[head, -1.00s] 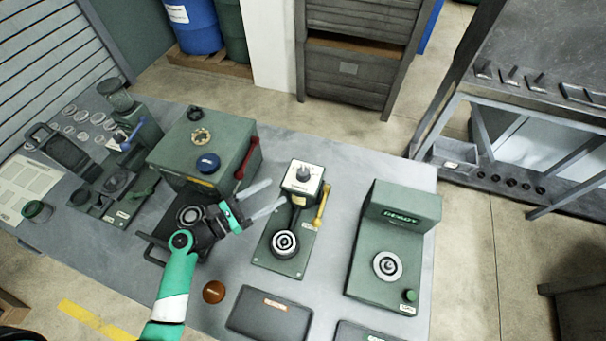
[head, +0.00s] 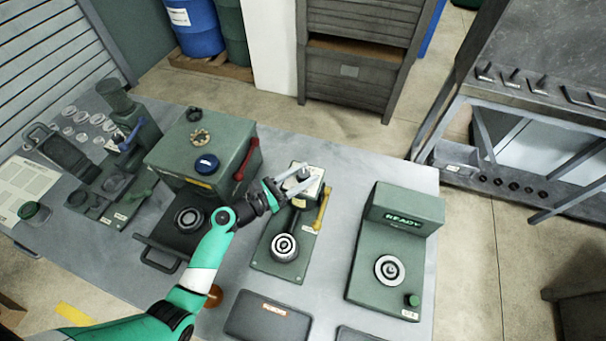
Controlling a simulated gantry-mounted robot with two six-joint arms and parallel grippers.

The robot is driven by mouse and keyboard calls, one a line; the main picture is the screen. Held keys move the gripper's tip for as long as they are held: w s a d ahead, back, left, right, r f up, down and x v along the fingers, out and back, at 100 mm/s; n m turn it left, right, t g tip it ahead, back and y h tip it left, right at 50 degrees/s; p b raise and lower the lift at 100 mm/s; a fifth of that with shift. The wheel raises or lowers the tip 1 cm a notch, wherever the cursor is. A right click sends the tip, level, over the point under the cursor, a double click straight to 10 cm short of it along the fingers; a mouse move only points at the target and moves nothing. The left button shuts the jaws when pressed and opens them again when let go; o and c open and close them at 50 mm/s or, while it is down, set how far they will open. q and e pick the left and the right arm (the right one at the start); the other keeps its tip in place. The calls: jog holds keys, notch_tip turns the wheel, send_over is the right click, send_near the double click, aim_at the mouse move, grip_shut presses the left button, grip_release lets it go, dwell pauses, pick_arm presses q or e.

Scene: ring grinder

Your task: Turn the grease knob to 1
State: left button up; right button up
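The grease knob appears to be the small dark knob (head: 303,174) on the pale dial plate at the back of the green middle station (head: 268,251). My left gripper (head: 304,176) reaches in from the left, its two pale fingers open, one on each side of the knob as seen from here. I cannot tell whether the fingers touch it. The dial numbers are too small to read and the fingers partly cover the plate. My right gripper is not in view.
A yellow lever (head: 322,208) stands just right of the dial. A green machine with a red handle (head: 245,160) is on the left, and a station with a READY display (head: 403,222) is on the right. Dark trays (head: 268,317) lie at the table's front.

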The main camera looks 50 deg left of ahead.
pick_arm(q)
grip_shut()
jog(key=shift+d+r+n+y+p, duration=0.1)
jog(key=shift+d+n+y+p, duration=0.05)
jog(key=shift+n+y+p, duration=0.8)
jog(key=n+y+p, duration=0.1)
jog(key=n+y, duration=0.1)
jog(key=y, duration=0.2)
jog(key=n+g+y+p, duration=0.1)
jog(key=n+y, duration=0.1)
jog(key=y, duration=0.1)
jog(key=shift+n+g+y, duration=0.6)
jog(key=shift+n+y, duration=0.25)
jog(key=shift+y, duration=0.8)
